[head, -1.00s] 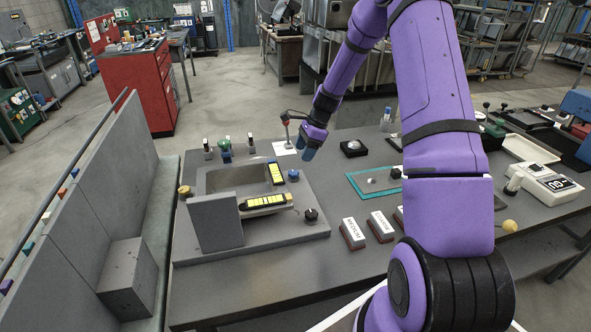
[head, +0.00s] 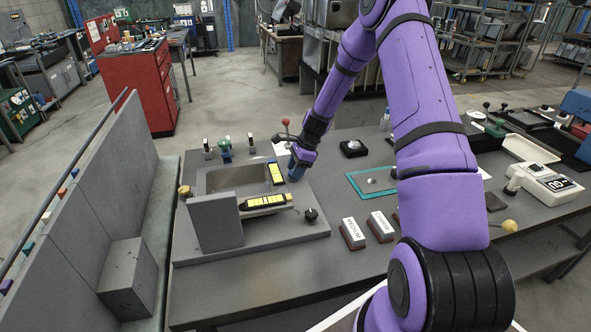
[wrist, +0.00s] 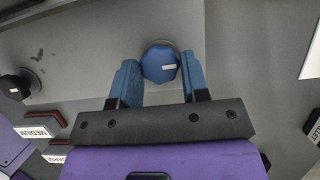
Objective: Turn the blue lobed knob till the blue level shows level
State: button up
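The blue lobed knob (wrist: 160,62) has a small white mark on its face and shows between my two blue fingers in the wrist view. In the head view my gripper hides the knob. A yellow level with blue on its frame (head: 276,173) lies along the right side of the stone sink (head: 218,181). A second yellow level in a dark frame (head: 264,202) lies along the front. Both bubbles are too small to read.
A black knob (head: 311,215) sits at the sink's front right, and a yellow knob (head: 184,191) at its left. A red-balled lever (head: 286,122) stands close behind my gripper. Labelled blocks (head: 352,233) stand to the right on the bench.

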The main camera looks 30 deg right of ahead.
jog(key=c, duration=0.4)
jog(key=shift+n, duration=0.4)
jog(key=n+g, duration=0.1)
jog(key=n, duration=0.3)
jog(key=n+g, duration=0.1)
jog(key=n, duration=0.1)
jog(key=shift+w+g, duration=0.3)
jog(key=n+g, duration=0.1)
jog(key=n, duration=0.2)
jog(key=n+g+h, duration=0.1)
jog(key=n, duration=0.2)
jog(key=shift+w+a, duration=0.1)
jog(key=shift+n, duration=0.3)
jog(key=o, duration=0.9)
